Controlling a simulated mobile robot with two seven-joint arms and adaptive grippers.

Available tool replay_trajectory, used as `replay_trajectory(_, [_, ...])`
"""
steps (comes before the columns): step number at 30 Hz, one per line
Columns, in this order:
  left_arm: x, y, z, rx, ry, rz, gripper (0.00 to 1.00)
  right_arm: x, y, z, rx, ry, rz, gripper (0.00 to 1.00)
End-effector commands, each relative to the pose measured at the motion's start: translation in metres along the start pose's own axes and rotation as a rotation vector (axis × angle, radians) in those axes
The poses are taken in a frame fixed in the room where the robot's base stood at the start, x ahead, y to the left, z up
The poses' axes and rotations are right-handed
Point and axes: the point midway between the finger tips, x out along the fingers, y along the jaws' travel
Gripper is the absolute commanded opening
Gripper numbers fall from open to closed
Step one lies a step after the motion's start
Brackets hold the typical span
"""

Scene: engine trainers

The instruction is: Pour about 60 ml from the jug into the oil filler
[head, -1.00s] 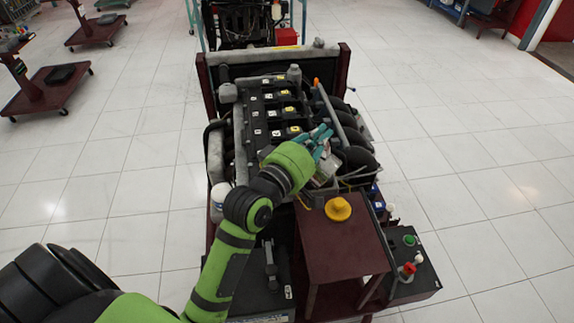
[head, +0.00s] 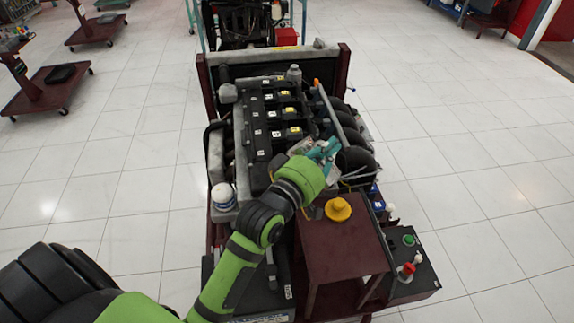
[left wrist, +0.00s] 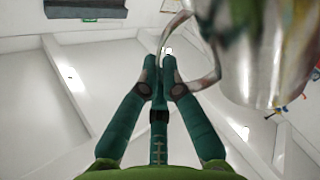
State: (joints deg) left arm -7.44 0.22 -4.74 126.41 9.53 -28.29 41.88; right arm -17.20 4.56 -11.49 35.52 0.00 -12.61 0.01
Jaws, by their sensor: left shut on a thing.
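The jug is shiny metal and fills the upper right of the left wrist view (left wrist: 262,50). In the head view a small pale part of it (head: 302,146) shows beside my left gripper (head: 324,152), over the near end of the engine (head: 262,130). The gripper's teal fingers are shut on the jug's thin curved handle, which also shows in the left wrist view between the fingertips (left wrist: 160,78). The jug looks tilted; I cannot tell how far, and I see no stream. I cannot make out the oil filler opening; my arm and gripper cover part of the engine there. My right gripper is not in view.
A yellow cap-like piece (head: 338,209) sits on a small dark red table (head: 340,250) in front of the engine. Black curved pipes (head: 357,160) stand close to the gripper's right. A control box (head: 408,265) with buttons is at the right.

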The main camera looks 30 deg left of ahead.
Motion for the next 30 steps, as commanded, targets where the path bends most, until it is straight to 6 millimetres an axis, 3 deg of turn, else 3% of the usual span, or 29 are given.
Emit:
replay_trajectory(19, [0.0,0.002,-0.001,-0.001,0.003,0.003,0.0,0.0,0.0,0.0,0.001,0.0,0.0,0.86])
replay_trajectory(30, [0.0,0.007,0.009,0.157,0.002,0.004,0.0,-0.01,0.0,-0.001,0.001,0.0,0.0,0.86])
